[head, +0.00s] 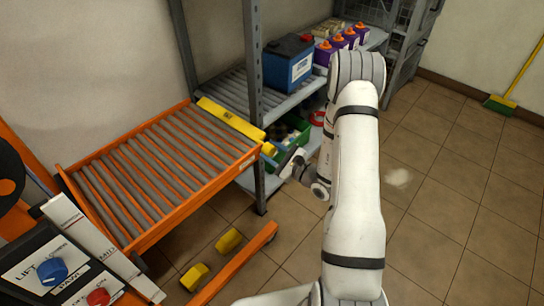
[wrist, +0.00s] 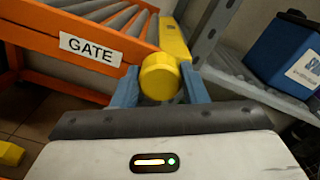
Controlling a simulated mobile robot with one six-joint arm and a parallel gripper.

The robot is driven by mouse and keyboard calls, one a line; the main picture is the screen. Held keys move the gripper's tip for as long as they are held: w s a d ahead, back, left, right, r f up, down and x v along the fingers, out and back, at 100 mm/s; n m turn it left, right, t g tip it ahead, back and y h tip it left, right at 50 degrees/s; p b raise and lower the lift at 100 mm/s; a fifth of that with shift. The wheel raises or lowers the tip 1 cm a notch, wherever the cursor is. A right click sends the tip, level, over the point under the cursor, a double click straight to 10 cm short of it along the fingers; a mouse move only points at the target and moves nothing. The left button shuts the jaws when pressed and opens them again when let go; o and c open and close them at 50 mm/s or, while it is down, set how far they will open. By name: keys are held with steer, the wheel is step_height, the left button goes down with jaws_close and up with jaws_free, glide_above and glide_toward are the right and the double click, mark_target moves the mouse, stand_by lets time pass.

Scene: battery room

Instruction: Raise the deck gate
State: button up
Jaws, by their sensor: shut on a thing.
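The deck gate is a yellow bar (head: 230,118) along the far right edge of the orange roller deck (head: 190,203), level with the rollers and facing the shelf. It also shows in the wrist view (wrist: 174,36). A round yellow knob (head: 268,149) is at its near end. In the wrist view the knob (wrist: 159,76) sits between the blue fingers of my gripper (wrist: 159,92), which is shut on it. My gripper (head: 281,157) is at the deck's right corner in the head view. A white "GATE" label (wrist: 90,48) is on the deck's orange frame.
A grey shelf rack (head: 252,70) stands close behind the gate, with a blue battery (head: 288,63) and purple containers on it. A green bin (head: 288,135) is below. A control panel (head: 70,270) with blue and red knobs is at lower left. Open tiled floor lies right.

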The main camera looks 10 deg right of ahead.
steer(key=n+b, duration=0.4)
steer(key=b, duration=0.1)
steer(key=shift+f+n, duration=0.3)
steer(key=shift+f, duration=0.1)
steer(key=n+b, duration=0.3)
steer(key=b, duration=0.2)
steer(key=shift+s+a+f+n, duration=0.1)
steer(key=shift+n, duration=0.3)
steer(key=n+b, duration=0.3)
steer(key=b, duration=0.2)
steer(key=n+b, duration=0.2)
steer(key=b, duration=0.1)
steer(key=shift+n, duration=0.3)
steer(key=shift+r, duration=0.25)
steer(key=o, duration=1)
steer(key=shift+r, duration=0.1)
steer(key=shift+c, duration=0.2)
